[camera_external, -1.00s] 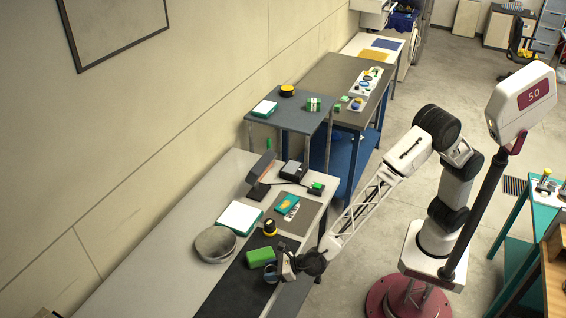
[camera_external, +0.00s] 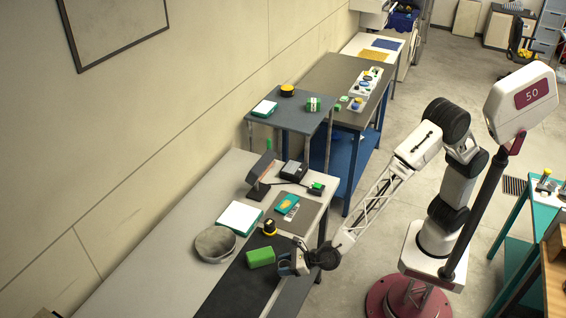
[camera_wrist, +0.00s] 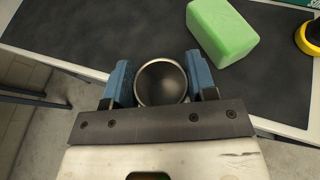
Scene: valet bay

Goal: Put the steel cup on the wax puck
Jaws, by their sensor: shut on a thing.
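The steel cup (camera_wrist: 161,83), round with a dark hollow inside, sits between the blue fingers of my gripper (camera_wrist: 158,70) in the wrist view. My gripper is shut on it, with the opening facing the camera. In the external view my gripper (camera_external: 291,264) is by the near edge of the long bench, right of a green block. The cup is small and partly hidden there. A black and yellow round object (camera_external: 269,228) stands on the bench beyond the block; part of it shows in the wrist view (camera_wrist: 309,38). I cannot tell whether it is the wax puck.
The green block (camera_external: 261,257) lies on a dark mat (camera_external: 238,290) close to my gripper. Another black and yellow round object (camera_external: 287,90) is on the blue-grey table.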

